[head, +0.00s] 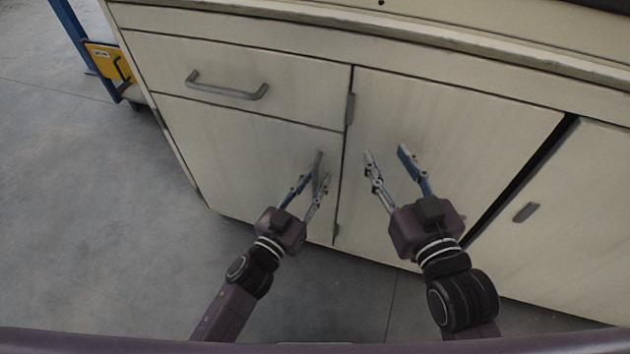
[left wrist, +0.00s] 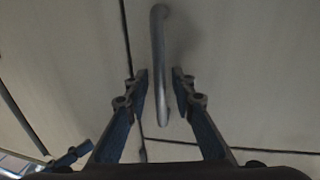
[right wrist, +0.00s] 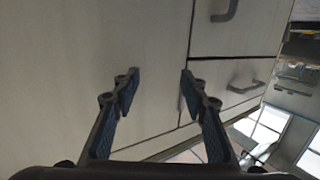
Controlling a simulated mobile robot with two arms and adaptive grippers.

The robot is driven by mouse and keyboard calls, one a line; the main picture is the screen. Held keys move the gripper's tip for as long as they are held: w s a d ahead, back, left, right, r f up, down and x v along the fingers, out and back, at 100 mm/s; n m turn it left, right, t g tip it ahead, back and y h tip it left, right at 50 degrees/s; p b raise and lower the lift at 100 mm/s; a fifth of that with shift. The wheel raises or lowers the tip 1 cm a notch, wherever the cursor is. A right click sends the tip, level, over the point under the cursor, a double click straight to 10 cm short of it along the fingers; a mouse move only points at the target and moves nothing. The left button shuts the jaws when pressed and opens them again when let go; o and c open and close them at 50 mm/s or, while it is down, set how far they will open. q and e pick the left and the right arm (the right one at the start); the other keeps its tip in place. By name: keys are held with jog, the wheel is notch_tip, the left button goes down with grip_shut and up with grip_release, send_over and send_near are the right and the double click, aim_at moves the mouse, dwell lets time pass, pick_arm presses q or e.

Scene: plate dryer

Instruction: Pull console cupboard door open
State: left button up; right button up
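The cream console has a lower left cupboard door (head: 235,150) with a dark vertical bar handle near its right edge. My left gripper (head: 316,178) is in front of this handle and partly covers it in the head view. In the left wrist view the handle (left wrist: 159,45) runs between the two fingertips (left wrist: 160,80), with visible gaps on both sides. My left gripper is open. My right gripper (head: 387,155) is open and empty in front of the middle door (head: 440,130). It shows open in the right wrist view (right wrist: 159,80) too.
A drawer (head: 240,75) with a horizontal handle (head: 226,88) lies above the left door. A dark gap (head: 525,180) separates the middle door from the right door (head: 570,220), which has a small handle (head: 526,212). Open grey floor (head: 90,210) lies to the left.

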pick_arm(q)
grip_shut()
jog(key=shift+s, duration=0.1)
